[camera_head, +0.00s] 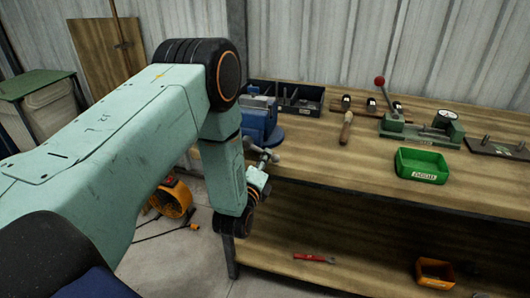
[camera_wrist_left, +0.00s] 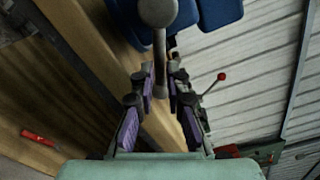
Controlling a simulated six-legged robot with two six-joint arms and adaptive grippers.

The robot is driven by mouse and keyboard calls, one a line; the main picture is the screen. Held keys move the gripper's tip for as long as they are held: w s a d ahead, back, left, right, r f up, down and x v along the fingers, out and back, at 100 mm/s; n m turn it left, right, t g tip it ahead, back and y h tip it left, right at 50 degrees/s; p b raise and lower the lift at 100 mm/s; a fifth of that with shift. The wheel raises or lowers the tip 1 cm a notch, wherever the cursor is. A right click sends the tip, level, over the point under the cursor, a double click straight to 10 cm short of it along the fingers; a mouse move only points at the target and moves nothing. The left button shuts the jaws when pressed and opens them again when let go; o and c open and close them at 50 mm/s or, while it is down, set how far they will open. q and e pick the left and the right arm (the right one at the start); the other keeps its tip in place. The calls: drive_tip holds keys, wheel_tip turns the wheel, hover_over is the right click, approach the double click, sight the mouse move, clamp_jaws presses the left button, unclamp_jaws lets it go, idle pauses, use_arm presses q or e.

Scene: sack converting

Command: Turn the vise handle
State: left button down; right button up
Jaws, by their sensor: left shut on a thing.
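The blue vise (camera_head: 258,118) is mounted at the near left corner of the workbench. Its grey metal handle (camera_head: 264,154) sticks out at the front, below the jaws. My left gripper (camera_head: 261,172) is at the handle, partly hidden behind my own arm link. In the left wrist view the handle (camera_wrist_left: 158,12) shows as a rounded knob with a bar running down between the fingers. My left gripper (camera_wrist_left: 161,78) is shut on the bar's lower end there, with purple pads on both fingers. Part of the vise (camera_wrist_left: 215,10) shows at the top. My right gripper is not in view.
The wooden bench (camera_head: 340,170) holds a black divided tray (camera_head: 290,98), a wooden-handled tool (camera_head: 346,128), a green press with a red knob (camera_head: 410,128) and a green bin (camera_head: 421,165).

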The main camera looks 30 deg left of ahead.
use_arm(q)
drive_tip(key=shift+a+f+m, duration=0.15)
drive_tip(key=shift+f+m, duration=0.1)
drive_tip(key=shift+m, duration=0.25)
drive_tip(key=shift+s+f, duration=0.1)
drive_tip(key=c, duration=1.3)
unclamp_jaws()
drive_tip(key=shift+c, duration=0.2)
drive_tip(key=v, duration=1.2)
